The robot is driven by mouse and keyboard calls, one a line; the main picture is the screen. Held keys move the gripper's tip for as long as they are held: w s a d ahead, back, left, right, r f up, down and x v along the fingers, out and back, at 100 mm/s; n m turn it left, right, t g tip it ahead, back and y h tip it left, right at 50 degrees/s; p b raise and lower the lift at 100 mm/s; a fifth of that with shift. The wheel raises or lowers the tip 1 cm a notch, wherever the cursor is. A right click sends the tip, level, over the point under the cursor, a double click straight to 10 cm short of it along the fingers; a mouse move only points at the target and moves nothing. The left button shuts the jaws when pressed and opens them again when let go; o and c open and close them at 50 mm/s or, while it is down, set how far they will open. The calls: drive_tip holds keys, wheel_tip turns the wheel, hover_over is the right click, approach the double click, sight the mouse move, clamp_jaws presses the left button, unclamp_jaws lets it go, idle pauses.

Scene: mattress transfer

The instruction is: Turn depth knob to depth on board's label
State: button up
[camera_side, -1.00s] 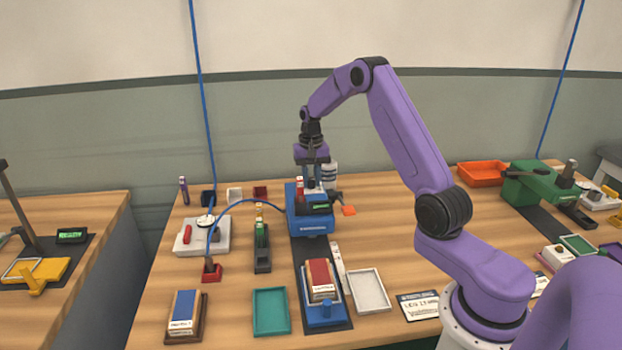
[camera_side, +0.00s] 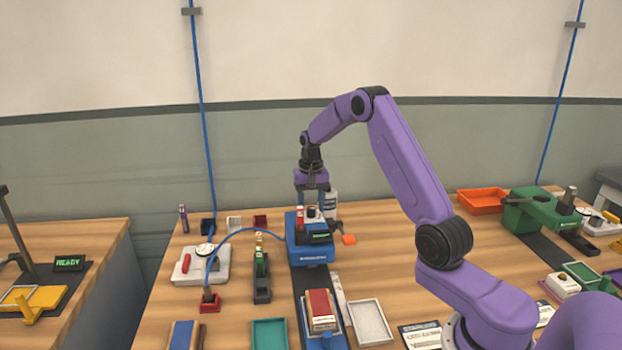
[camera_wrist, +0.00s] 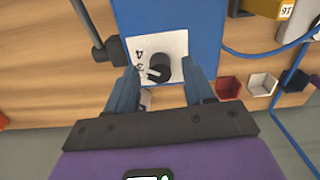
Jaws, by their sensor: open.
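The blue machine (camera_side: 310,252) stands mid-table, with a white dial plate on top. In the side view, my gripper (camera_side: 312,203) is over the machine's top. A red board (camera_side: 320,303) lies in front of the machine; its white label (camera_side: 323,324) is too small to read.
A dark lever (camera_wrist: 108,50) juts from the machine's left in the wrist view. A blue hose (camera_side: 240,230) arcs left of the machine to a red block (camera_side: 209,303). A white bottle (camera_side: 331,203) stands behind my gripper. A white tray (camera_side: 370,322) lies right of the board.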

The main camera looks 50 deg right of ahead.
sight(310, 208)
wheel_tip(310, 208, up, 16)
drive_tip(key=shift+r, duration=0.2)
drive_tip(key=shift+a, duration=0.15)
idle(0.5)
drive_tip(key=s+a+n, duration=0.5)
drive_tip(key=s+a, duration=0.1)
drive_tip(key=a, duration=0.6)
drive_tip(key=s+a+n, duration=0.5)
drive_tip(key=a, duration=0.7)
drive_tip(key=s+f+n, duration=0.2)
drive_tip(key=s+n, duration=0.1)
drive_tip(key=s, duration=0.6)
drive_tip(key=s+a+f+n, duration=0.1)
drive_tip(key=s+n, duration=0.3)
drive_tip(key=s, duration=0.5)
drive_tip(key=s+a+f+n, duration=0.1)
drive_tip(key=s+f+n, duration=0.3)
drive_tip(key=s, duration=0.5)
drive_tip(key=shift+a, duration=0.25)
